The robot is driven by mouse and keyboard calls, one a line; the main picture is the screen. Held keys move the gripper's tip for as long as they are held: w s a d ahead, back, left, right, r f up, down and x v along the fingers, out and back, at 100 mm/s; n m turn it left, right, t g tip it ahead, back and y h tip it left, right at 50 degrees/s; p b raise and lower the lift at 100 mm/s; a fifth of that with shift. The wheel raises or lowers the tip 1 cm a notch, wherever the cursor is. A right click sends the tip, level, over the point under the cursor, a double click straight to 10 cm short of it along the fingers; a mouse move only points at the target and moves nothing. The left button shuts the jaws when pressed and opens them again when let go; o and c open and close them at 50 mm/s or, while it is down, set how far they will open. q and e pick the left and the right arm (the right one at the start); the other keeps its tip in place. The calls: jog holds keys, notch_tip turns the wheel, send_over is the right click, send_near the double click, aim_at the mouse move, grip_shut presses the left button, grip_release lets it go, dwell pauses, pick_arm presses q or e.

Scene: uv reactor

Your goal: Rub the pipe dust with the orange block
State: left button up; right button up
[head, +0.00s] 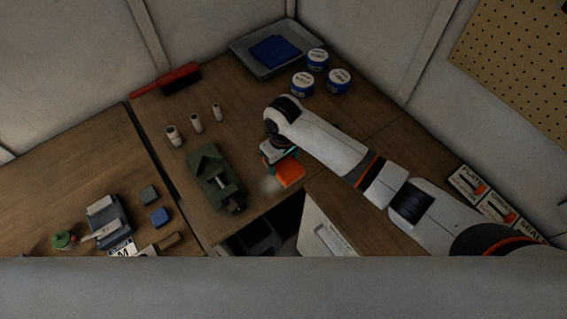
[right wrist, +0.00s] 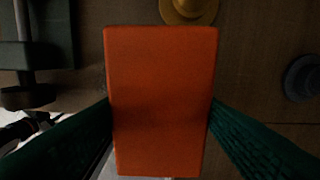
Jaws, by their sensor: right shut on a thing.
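My right gripper (head: 280,160) is shut on the orange block (head: 289,174), over the wooden table to the right of the green vise (head: 209,172). In the right wrist view the orange block (right wrist: 160,100) sits between the two green fingers and fills the middle. I cannot tell whether the block touches the table. A faint pale patch (head: 269,184) shows just left of the block; I cannot tell if it is dust. Several cream pipe pieces, one of them here (head: 173,136), stand in a row beyond the vise. My left gripper is not in view.
A red brush (head: 166,79), a grey tray with a blue cloth (head: 275,50) and three white-and-blue tins (head: 338,82) are at the back. A blue block (head: 160,217) lies on the left table. In the right wrist view a yellowish round thing (right wrist: 188,10) is near the top.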

aim_at(284, 163)
jog(key=shift+r, duration=0.25)
jog(key=shift+r, duration=1.5)
